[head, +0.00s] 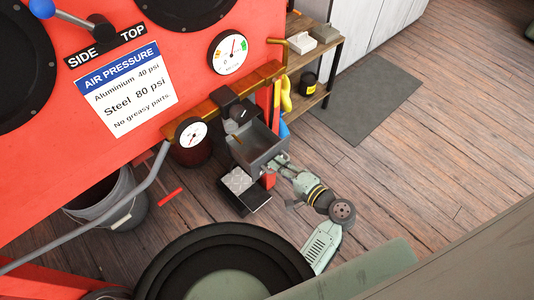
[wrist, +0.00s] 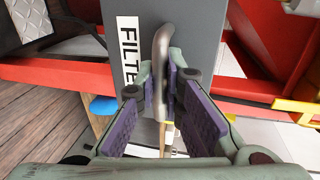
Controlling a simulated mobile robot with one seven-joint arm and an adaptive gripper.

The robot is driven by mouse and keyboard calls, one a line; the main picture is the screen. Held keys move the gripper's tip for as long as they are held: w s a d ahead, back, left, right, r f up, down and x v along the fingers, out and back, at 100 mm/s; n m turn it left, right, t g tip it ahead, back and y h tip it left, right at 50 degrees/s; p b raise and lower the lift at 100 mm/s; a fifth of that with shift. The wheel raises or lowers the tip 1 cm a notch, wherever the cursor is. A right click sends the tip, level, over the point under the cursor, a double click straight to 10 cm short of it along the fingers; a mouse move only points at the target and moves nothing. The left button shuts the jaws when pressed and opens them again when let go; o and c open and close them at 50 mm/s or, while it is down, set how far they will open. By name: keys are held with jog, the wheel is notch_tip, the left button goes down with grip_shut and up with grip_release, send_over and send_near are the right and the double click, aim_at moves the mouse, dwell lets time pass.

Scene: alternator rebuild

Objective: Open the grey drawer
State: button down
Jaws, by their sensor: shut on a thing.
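A round gauge (head: 191,132) and a grey bucket (head: 128,212) are farther left. A wooden shelf (head: 318,92) stands behind.

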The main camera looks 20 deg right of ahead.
jog(key=shift+f+v, duration=0.25)
jog(key=shift+v, duration=0.9)
jog(key=c, duration=1.7)
grip_release()
jog(key=v, duration=1.2)
